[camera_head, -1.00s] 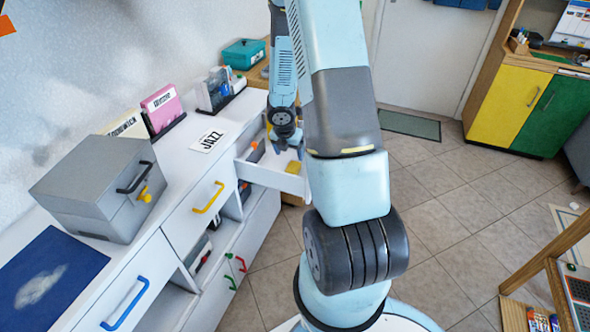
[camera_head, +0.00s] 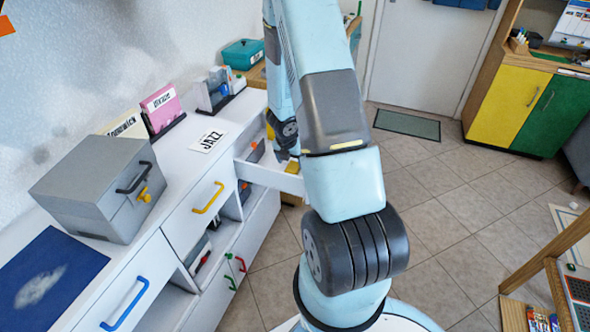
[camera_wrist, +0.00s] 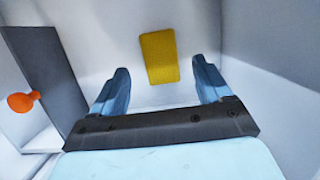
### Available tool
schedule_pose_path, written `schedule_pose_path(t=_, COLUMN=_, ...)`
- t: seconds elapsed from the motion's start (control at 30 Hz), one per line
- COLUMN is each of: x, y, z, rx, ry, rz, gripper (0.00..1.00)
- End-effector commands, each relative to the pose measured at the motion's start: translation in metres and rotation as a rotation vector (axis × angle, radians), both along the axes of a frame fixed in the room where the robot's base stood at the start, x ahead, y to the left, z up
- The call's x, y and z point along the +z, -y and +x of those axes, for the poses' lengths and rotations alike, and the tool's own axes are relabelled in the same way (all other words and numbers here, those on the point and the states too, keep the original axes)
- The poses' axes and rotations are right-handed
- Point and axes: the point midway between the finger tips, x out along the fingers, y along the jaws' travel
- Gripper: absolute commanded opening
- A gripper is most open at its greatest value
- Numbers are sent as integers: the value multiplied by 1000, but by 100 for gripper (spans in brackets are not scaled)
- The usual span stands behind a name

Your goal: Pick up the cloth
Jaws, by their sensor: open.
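The cloth is a small yellow rectangle (camera_wrist: 159,56), lying flat in the white open drawer (camera_wrist: 261,110) in the wrist view. My gripper (camera_wrist: 160,67) is open and empty there. Its two blue fingers are apart, one at each side of the cloth in the picture; the cloth appears a little beyond them, and I cannot tell the exact height gap. In the head view, the drawer (camera_head: 266,176) is pulled out of the white cabinet, and my gripper (camera_head: 283,155) is over it, partly hidden by my arm.
White drawer walls stand close around my gripper. A dark panel (camera_wrist: 52,80) and an orange knob (camera_wrist: 21,103) are at left in the wrist view.

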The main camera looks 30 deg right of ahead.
Motion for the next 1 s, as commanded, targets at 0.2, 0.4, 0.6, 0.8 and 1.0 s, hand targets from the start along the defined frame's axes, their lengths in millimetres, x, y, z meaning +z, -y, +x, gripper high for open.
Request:
schedule_pose_path(t=0.2, x=-23, y=6, z=3, rx=-1, ry=-2, rz=1, gripper=78)
schedule_pose_path(t=0.4, x=-37, y=9, z=6, rx=-1, ry=0, rz=0, gripper=78)
schedule_pose_path(t=0.6, x=-39, y=8, z=7, rx=0, ry=2, rz=1, gripper=78)
schedule_pose_path(t=0.8, x=-39, y=8, z=7, rx=1, ry=2, rz=1, gripper=68)
schedule_pose_path(t=1.0, x=-39, y=8, z=7, rx=0, ry=1, rz=1, gripper=49)
